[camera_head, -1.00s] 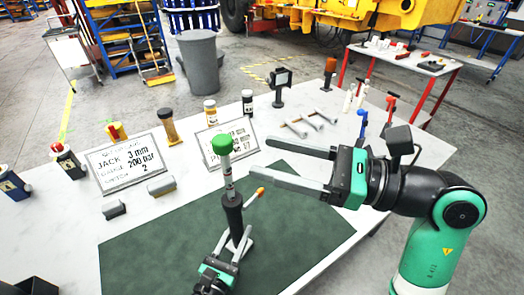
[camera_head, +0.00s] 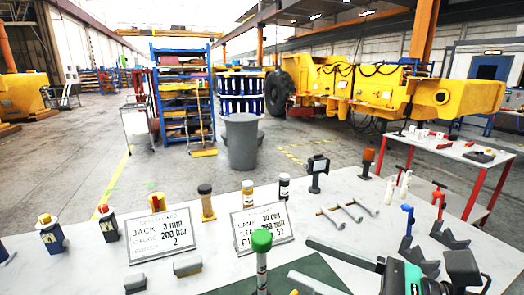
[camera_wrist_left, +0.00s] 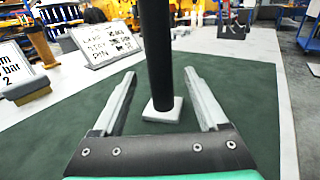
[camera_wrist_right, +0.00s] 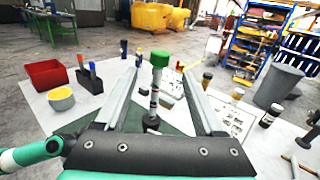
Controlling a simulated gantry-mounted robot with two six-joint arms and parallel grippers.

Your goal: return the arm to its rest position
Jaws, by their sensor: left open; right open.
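My right gripper (camera_head: 299,257) is open and empty at the lower right of the head view. In the right wrist view its fingers (camera_wrist_right: 160,66) spread either side of a green-capped upright rod (camera_wrist_right: 159,61); I cannot tell how far off it is. The rod's green cap (camera_head: 262,241) also shows at the bottom of the head view. My left gripper (camera_wrist_left: 160,73) is open in the left wrist view, with a black post (camera_wrist_left: 156,50) on a pale square base (camera_wrist_left: 162,109) between its fingers in the picture. I cannot tell whether they touch. The left gripper is outside the head view.
Two sign plates (camera_head: 160,234) (camera_head: 262,222) stand on the pale table with several bottles behind them. Rods on holders (camera_head: 408,222) stand at the right. A green mat (camera_wrist_left: 50,125) lies below.

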